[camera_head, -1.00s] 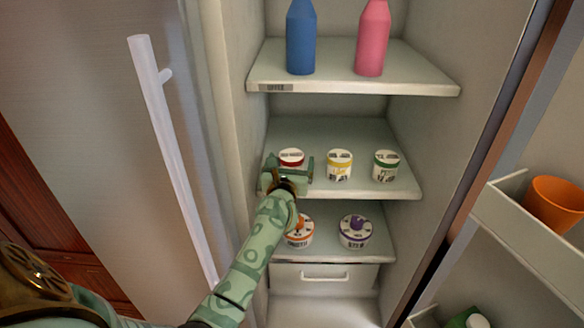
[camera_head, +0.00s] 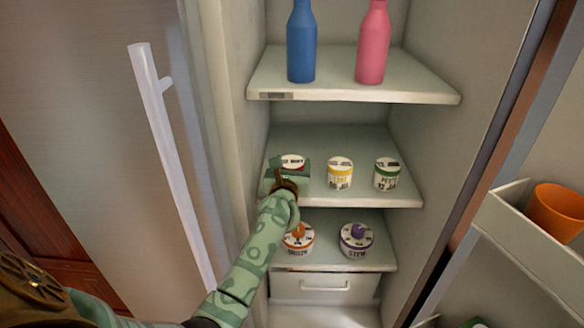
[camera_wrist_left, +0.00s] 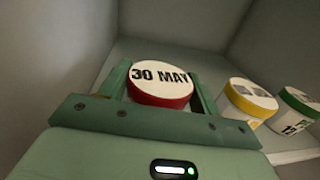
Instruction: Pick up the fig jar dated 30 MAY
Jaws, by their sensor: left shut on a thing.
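The jar dated 30 MAY (camera_wrist_left: 160,82) has a white lid with black print and a red band. It sits between the fingers of my left gripper (camera_wrist_left: 155,95), which is shut on it. In the head view the jar's lid (camera_head: 292,161) shows at the left of the middle fridge shelf (camera_head: 325,197), just beyond my left gripper (camera_head: 288,172). The gripper hides the jar's lower part, so I cannot tell whether it touches the shelf. My right gripper is not in view.
A yellow-banded jar (camera_head: 340,174) and a green-banded jar (camera_head: 387,174) stand to the right on the same shelf. The upper shelf (camera_head: 350,92) holds blue (camera_head: 301,45) and pink (camera_head: 372,45) bottles.

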